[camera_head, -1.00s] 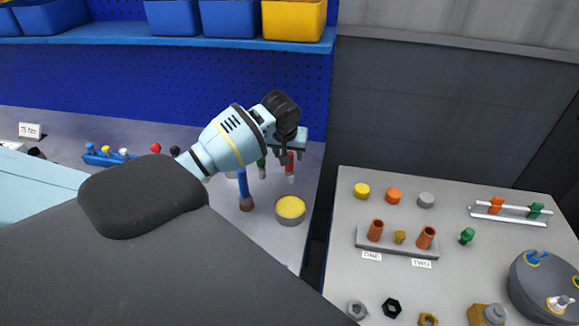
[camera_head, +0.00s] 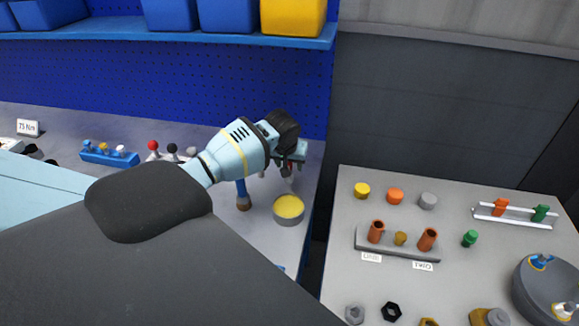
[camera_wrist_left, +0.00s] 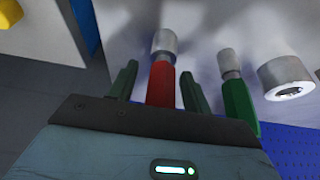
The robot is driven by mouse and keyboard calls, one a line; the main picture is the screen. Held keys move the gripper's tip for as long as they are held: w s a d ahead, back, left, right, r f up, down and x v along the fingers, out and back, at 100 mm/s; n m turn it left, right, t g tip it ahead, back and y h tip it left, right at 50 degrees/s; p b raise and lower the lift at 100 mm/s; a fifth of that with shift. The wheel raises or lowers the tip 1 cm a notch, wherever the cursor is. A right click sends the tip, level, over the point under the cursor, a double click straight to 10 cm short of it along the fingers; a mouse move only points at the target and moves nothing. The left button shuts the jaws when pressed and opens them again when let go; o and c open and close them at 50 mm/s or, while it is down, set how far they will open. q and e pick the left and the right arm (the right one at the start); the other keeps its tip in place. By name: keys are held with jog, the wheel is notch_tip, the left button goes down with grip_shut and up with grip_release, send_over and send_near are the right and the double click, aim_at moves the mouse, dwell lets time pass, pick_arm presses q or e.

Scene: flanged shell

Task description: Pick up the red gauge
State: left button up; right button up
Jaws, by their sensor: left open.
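The red gauge (camera_wrist_left: 160,83), a red handle with a grey metal end, stands between the two fingers of my left gripper (camera_wrist_left: 157,73) in the left wrist view. The fingers are open, one on each side, with a gap visible to the gauge. A green gauge (camera_wrist_left: 238,100) of similar shape stands just right of the right finger. In the head view my left gripper (camera_head: 289,170) is low over the right end of the blue-backed bench and hides most of the red gauge. My right gripper is not in view.
A tin with yellow contents (camera_head: 289,207) sits just in front of the gripper. A blue-handled tool (camera_head: 242,193) stands to its left. A grey table (camera_head: 450,200) with pegs and nuts is at the right, past a gap. A blue shelf (camera_head: 170,38) with bins is above.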

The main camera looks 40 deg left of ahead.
pick_arm(q)
jog(key=shift+r, duration=0.1)
jog(key=shift+c, duration=0.4)
grip_shut()
jog(key=shift+r, duration=0.15)
